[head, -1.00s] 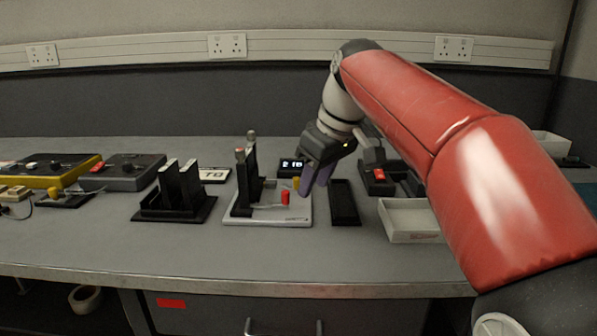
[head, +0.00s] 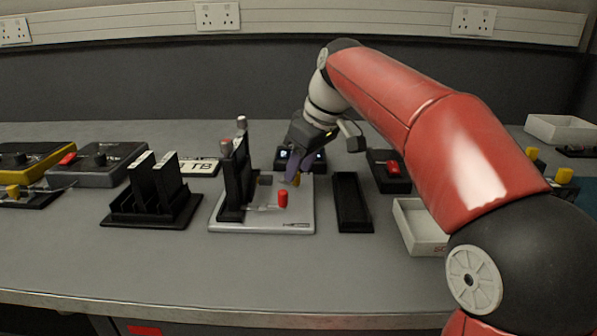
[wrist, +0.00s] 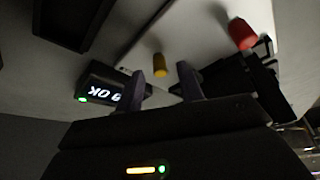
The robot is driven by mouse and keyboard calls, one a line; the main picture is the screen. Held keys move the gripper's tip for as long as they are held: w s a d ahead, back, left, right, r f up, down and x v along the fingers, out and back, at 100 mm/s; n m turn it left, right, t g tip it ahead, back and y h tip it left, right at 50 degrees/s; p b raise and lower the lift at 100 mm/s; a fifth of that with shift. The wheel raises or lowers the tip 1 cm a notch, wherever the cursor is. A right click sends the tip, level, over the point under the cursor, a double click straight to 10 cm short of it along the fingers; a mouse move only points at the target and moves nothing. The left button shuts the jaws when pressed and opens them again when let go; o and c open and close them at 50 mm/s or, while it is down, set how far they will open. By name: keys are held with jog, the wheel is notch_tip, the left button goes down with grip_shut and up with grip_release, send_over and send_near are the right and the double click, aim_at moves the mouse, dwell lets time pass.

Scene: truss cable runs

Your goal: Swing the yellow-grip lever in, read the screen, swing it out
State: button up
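The yellow grip (head: 297,180) of the lever stands at the back right of a light grey base plate (head: 300,216). My gripper (head: 292,170) is low over it, with its purple-grey fingers pointing down. In the wrist view the fingers (wrist: 162,84) are apart, and the yellow grip (wrist: 160,66) shows just beyond the gap between their tips. I cannot tell whether they touch it. The small black screen (head: 319,162) is behind the plate, partly hidden by my gripper.
A red-grip lever (head: 283,199) stands in front on the same plate, beside a tall black upright holder (head: 236,182). A black tray (head: 352,204) and a box with a red button (head: 392,170) are to the right. A slotted black rack (head: 152,205) stands left.

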jog(key=shift+x, duration=0.8)
grip_shut()
jog(key=shift+s+a+m+t+h, duration=0.15)
jog(key=shift+m+t, duration=0.05)
jog(key=shift+m, duration=0.4)
jog(key=shift+s+a+m+t+h, duration=0.1)
jog(key=shift+s+m+t+h, duration=0.1)
jog(key=shift+m, duration=0.4)
grip_release()
